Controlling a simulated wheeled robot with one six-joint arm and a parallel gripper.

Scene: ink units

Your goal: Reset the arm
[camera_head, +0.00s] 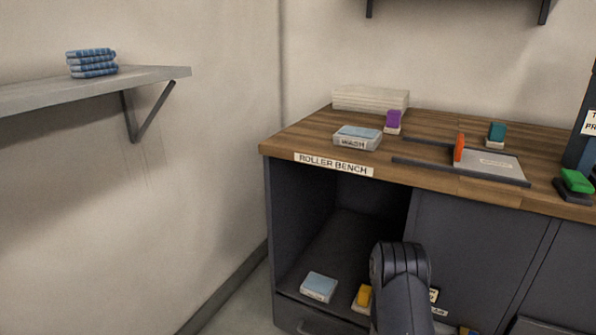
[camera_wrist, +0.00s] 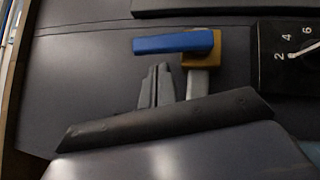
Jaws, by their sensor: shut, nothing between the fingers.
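My gripper (camera_wrist: 158,84) shows in the wrist view as two dark grey fingers, closed together with nothing between them. The fingers point at a dark panel. A blue lever handle (camera_wrist: 172,43) on a brass-coloured block (camera_wrist: 203,48) lies just beyond and to the right of the fingertips, and I see no contact. In the head view my dark arm rises in front of the bench at the lower middle, and the gripper itself is hidden there.
A black dial (camera_wrist: 290,55) with white numbers sits right of the lever. The wooden roller bench (camera_head: 300,137) carries a light-blue box (camera_head: 358,138), purple, orange, teal and green items. An open bay below holds a blue box (camera_head: 318,288). A shelf (camera_head: 150,74) hangs left.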

